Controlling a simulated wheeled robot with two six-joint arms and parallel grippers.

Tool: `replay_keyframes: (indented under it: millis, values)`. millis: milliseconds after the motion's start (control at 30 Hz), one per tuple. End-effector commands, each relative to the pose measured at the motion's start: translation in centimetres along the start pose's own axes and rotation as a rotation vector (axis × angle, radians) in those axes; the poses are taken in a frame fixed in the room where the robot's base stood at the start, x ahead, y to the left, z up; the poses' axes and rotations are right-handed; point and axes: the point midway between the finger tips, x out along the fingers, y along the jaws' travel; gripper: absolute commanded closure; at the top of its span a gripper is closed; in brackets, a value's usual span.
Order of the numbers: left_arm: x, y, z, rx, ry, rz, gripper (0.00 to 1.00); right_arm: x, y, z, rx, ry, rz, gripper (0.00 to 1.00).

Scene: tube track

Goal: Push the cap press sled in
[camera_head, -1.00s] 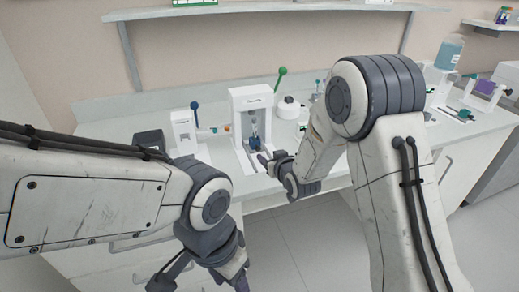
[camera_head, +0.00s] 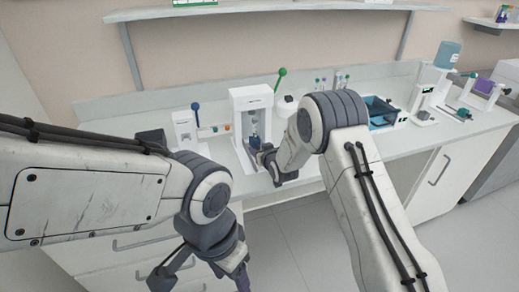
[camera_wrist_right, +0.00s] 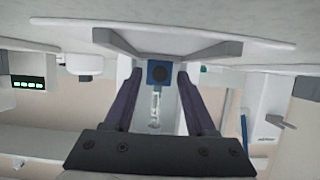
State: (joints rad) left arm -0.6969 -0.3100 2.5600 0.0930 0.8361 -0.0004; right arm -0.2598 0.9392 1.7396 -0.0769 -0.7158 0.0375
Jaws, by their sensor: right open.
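The cap press (camera_head: 250,102) is a white upright frame with a green-knobbed lever, standing on the counter in the head view. Its sled (camera_head: 254,142) is low at the front of the frame and carries a blue holder with a clear tube; the forearm and gripper partly hide it. My right gripper (camera_head: 263,156) is at the front of the sled. In the right wrist view its open fingers (camera_wrist_right: 158,78) are on either side of the blue holder (camera_wrist_right: 158,73) and the clear tube (camera_wrist_right: 155,105); contact cannot be told. My left gripper (camera_head: 205,278) hangs open and empty below the counter's front.
A white device with a blue-knobbed lever (camera_head: 185,130) stands left of the press. A white rounded device (camera_head: 286,104) is to its right. A shelf (camera_head: 270,15) runs above.

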Motion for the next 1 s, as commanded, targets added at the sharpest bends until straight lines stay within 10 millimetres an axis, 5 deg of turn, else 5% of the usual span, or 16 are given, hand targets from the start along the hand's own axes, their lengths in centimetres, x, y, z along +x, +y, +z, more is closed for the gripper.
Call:
replay_keyframes:
  millis: [67,200,1000]
  values:
    - [0.01,0.0,0.0,0.0,0.0,0.0,0.42,-0.02,0.0,-0.01,0.0,0.0,0.0,0.48]
    - [0.01,0.0,0.0,0.0,0.0,0.0,0.42,-0.03,0.01,-0.02,0.0,0.0,0.0,1.0]
    - [0.0,0.0,0.0,0.0,0.0,0.0,0.42,-0.05,0.0,-0.07,0.0,0.001,0.0,1.0]
